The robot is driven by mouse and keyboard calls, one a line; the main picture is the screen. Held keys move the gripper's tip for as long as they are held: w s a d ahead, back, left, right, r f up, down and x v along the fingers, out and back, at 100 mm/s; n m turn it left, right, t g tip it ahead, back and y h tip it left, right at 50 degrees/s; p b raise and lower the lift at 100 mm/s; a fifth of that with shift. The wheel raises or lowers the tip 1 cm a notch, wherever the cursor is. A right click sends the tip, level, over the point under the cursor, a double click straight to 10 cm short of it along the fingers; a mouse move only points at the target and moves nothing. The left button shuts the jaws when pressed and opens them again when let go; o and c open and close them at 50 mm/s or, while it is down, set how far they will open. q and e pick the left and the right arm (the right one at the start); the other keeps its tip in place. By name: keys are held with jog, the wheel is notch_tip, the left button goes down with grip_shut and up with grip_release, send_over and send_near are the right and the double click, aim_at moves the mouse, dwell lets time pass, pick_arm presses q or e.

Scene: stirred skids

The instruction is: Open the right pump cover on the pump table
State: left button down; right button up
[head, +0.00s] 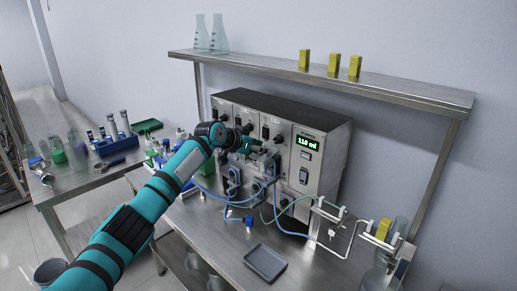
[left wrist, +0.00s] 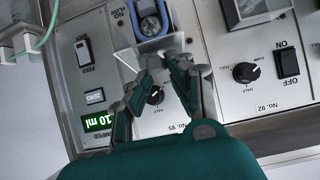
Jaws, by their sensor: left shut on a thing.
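The pump unit (head: 318,140) is a grey box with a dark top on the steel pump table (head: 215,215). My left gripper (left wrist: 157,66) is at the rightmost pump, the one beside the green display, and its fingers are shut on the edge of a clear pump cover (left wrist: 151,47). The cover seems to stand out from the panel, with the blue pump head (left wrist: 151,20) showing behind it. In the head view my left gripper (head: 262,152) hides most of this cover. My right gripper is not in view.
A neighbouring pump cover (left wrist: 255,10) is beside the gripper. Blue and green tubes (head: 283,222) hang in front of the unit. A grey tray (head: 265,262) lies at the table front. A shelf (head: 330,80) with flasks and yellow blocks is above. A side table (head: 75,190) holds labware.

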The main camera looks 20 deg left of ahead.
pick_arm(q)
jog(key=shift+d+r, duration=0.1)
jog(key=shift+r, duration=0.25)
jog(key=c, duration=1.5)
grip_release()
jog(key=shift+w, duration=0.1)
jog(key=shift+c, duration=0.2)
jog(key=shift+o, duration=1.3)
jog(key=shift+w+d+f, duration=0.1)
jog(key=shift+d+f, duration=0.05)
jog(key=shift+f, duration=0.05)
jog(key=shift+o, duration=0.6)
jog(key=shift+w+f, duration=0.1)
jog(key=shift+s+a, duration=0.2)
jog(key=shift+s, duration=0.15)
jog(key=v, duration=1.1)
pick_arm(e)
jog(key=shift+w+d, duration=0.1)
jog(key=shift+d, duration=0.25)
pick_arm(q)
jog(key=shift+s, duration=0.1)
